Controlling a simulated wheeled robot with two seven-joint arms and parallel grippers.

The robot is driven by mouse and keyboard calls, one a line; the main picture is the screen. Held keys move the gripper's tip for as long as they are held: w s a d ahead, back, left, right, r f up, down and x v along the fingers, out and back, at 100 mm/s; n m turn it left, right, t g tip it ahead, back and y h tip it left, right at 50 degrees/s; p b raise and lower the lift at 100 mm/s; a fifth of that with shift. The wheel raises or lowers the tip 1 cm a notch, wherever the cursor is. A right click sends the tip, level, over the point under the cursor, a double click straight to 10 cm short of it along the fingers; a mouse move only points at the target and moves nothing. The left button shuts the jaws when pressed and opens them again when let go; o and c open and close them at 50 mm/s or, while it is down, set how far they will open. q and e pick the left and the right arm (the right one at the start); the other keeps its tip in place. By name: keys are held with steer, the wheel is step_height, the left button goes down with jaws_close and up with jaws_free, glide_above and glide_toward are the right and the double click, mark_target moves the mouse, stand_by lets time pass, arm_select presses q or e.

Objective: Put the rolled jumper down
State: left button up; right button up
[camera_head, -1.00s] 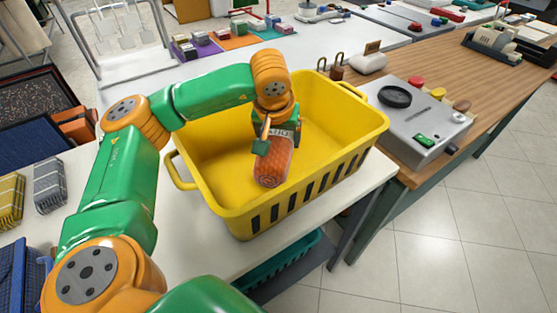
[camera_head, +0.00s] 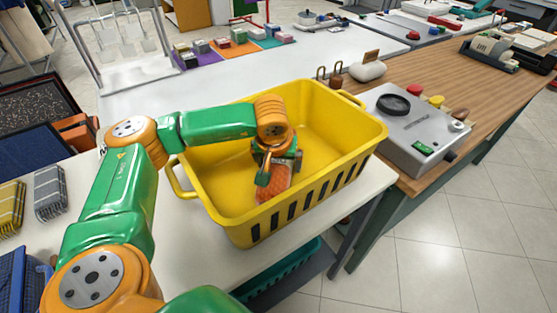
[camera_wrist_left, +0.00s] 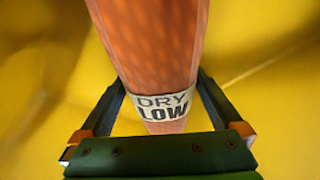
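The rolled jumper (camera_head: 270,187) is an orange knitted roll inside the yellow basket (camera_head: 215,190), close to its near slotted wall. My left gripper (camera_head: 279,173) reaches down into the basket over it. In the left wrist view, the jumper (camera_wrist_left: 155,45) runs between the two fingers of my left gripper (camera_wrist_left: 162,85), which close against its sides. A pale band reading "DRY LOW" wraps it near the palm. The near wall hides the jumper's lower end in the head view, so I cannot tell whether it touches the floor. My right gripper is not in view.
Folded checked cloths (camera_head: 49,193) lie at the left. A teal crate (camera_head: 285,275) sits below.

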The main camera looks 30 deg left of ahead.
arm_select(q)
steer(key=b+v, duration=0.1)
steer(key=v, duration=1.1)
steer(key=shift+r, duration=0.15)
